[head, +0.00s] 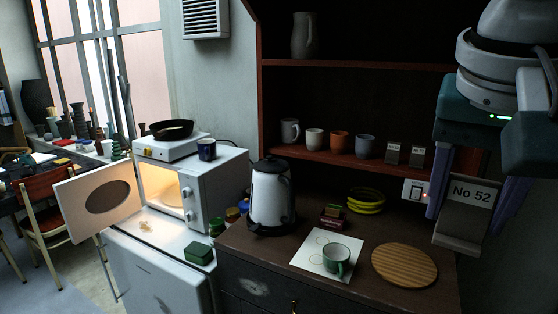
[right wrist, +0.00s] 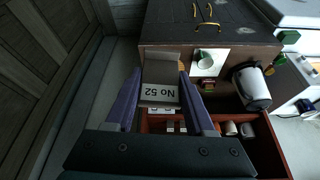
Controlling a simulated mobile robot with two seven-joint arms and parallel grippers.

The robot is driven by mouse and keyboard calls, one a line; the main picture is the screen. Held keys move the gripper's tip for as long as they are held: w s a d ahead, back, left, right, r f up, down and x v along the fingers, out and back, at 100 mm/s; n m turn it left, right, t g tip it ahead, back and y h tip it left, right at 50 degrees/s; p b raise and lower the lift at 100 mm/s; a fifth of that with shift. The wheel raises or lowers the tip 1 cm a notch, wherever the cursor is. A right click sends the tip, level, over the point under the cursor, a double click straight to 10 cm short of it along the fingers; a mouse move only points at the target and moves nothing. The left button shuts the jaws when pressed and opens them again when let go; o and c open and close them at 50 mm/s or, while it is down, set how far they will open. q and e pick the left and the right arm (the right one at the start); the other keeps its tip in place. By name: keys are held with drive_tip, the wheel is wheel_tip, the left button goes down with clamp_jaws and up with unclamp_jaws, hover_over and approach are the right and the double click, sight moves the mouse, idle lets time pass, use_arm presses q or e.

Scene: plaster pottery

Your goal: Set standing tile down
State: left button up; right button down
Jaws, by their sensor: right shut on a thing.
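My right gripper (head: 474,208) is shut on a standing tile (head: 468,197), a grey plate marked "No 52" with a bent foot at its lower end. The tile is up in the air at the right of the head view, in front of the cabinet's right end. In the right wrist view the tile (right wrist: 160,92) sits between the two purple fingers, its lettering upside down. Two smaller similar tiles (head: 392,153) stand on the red-brown shelf. My left gripper is not in view.
Mugs stand along the shelf (head: 310,155). The microwave (head: 205,185) door is open at left.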

drive_tip(key=r+n, duration=0.1)
drive_tip(key=s+r+n+y, duration=0.1)
drive_tip(key=r, duration=0.1)
drive_tip(key=s+r+n, duration=0.1)
drive_tip(key=r+n, duration=0.1)
drive_tip(key=shift+a+t, duration=0.3)
wheel_tip(320, 180, up, 19)
drive_tip(key=n+y+p, duration=0.2)
drive_tip(key=n+p, duration=0.1)
drive_tip(key=p, duration=1.5)
hover_over(471, 199)
drive_tip(key=s, duration=0.6)
drive_tip(key=shift+a+f, duration=0.25)
drive_tip(key=shift+a, duration=0.1)
